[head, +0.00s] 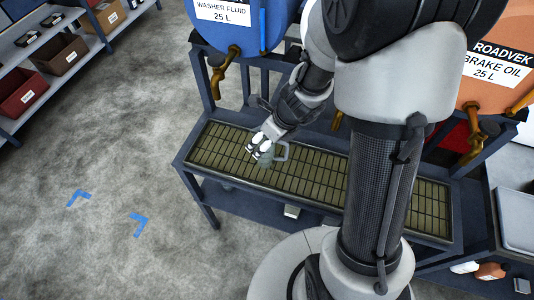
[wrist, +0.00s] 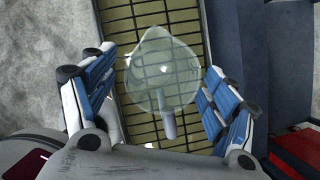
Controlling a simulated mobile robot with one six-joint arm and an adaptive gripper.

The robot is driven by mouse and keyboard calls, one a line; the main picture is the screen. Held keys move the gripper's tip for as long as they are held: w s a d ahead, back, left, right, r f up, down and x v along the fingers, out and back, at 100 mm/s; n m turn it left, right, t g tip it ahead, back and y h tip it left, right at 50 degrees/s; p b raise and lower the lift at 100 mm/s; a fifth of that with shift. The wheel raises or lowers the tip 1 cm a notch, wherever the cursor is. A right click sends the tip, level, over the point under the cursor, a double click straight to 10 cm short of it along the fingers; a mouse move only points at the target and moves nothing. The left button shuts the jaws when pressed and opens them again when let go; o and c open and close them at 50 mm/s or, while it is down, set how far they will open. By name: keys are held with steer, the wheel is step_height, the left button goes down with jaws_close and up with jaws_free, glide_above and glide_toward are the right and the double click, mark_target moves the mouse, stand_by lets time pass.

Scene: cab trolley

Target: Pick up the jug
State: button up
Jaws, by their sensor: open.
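The jug (wrist: 160,72) is clear and greenish, with a pointed spout and a grey handle. In the wrist view it stands over the grated tray, between the spread fingers of my gripper (wrist: 158,97). There is a visible space on each side, so the fingers look apart from it. In the head view the jug (head: 267,158) is partly hidden by my gripper (head: 260,146), with its handle showing to the right. My gripper is open, holds nothing, and points down at the jug.
The grated tray (head: 320,178) lies on a dark blue trolley. A blue washer fluid drum (head: 235,28) and an orange brake oil drum (head: 505,45) with brass taps stand behind it. A shelf with bins (head: 58,53) is at far left.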

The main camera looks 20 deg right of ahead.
steer(key=shift+w+f, duration=0.1)
steer(key=shift+f, duration=0.05)
steer(key=c, duration=1.5)
step_height(320, 180, up, 20)
steer(key=p, duration=1.5)
steer(key=shift+c, duration=0.2)
step_height(320, 180, down, 12)
steer(key=s+n+g+h+b, duration=0.1)
steer(key=n+g+b, duration=0.7)
steer(key=n, duration=2.1)
steer(key=shift+s+a+n+h, duration=0.2)
steer(key=shift+n+h, duration=0.2)
steer(key=shift+h, duration=0.3)
